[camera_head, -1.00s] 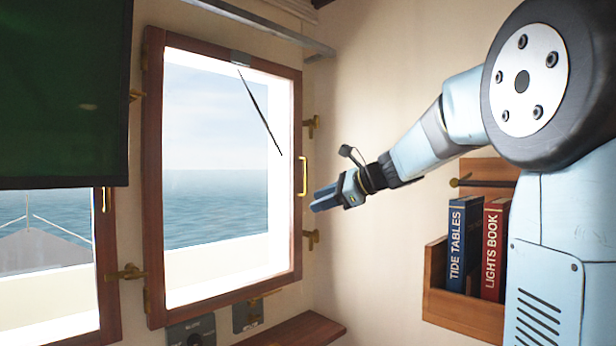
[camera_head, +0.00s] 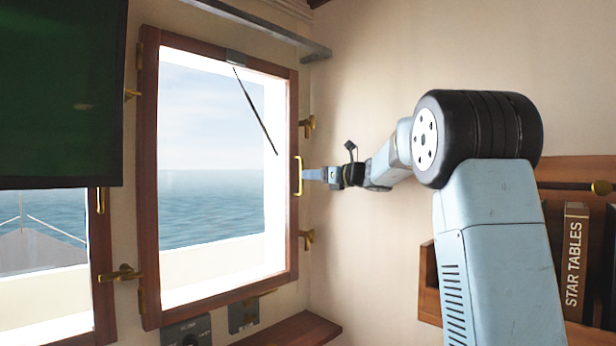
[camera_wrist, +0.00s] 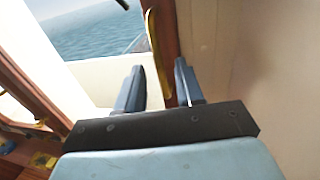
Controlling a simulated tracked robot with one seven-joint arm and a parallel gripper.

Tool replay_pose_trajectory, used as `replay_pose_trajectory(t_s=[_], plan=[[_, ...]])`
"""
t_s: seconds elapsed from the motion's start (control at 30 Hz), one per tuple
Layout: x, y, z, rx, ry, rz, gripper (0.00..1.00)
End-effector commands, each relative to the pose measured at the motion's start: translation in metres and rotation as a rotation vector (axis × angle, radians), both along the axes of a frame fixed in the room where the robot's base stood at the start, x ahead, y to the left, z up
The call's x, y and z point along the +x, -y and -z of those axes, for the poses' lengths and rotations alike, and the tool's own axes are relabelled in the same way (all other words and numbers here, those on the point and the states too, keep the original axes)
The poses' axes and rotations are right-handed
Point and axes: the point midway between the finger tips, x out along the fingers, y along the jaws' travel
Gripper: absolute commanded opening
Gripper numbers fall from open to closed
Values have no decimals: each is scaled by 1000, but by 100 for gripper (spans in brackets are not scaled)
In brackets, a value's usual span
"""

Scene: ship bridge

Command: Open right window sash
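The right window sash (camera_head: 151,190) has a brown wooden frame around a clear pane, with the sea behind it. My gripper (camera_head: 308,174) is at the handle's right side, about mid-height. In the wrist view my gripper (camera_wrist: 160,82) has its two fingers apart, with the lower part of the handle and the wooden stile seen between them. I cannot tell whether either finger touches the handle.
Brass fasteners (camera_head: 307,126) and (camera_head: 306,239) sit right of the sash. Another window (camera_head: 104,262) and a dark green screen (camera_head: 62,95) are at left. A grey rail (camera_head: 262,32) runs above, a wooden ledge (camera_head: 292,330) below. A bookshelf (camera_head: 430,285) is at right.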

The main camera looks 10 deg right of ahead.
Motion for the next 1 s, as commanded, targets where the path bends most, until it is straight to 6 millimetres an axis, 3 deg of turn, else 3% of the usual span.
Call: replay_pose_trajectory(t_s=[0.2, 0.53, 0.9, 1.0], plan=[[14, -14, 0, -1, 1, -1, 37], [16, -17, 0, -1, 0, 0, 37], [16, -17, 0, -1, 0, 0, 3], [16, -16, 0, -1, 0, 0, 0]])
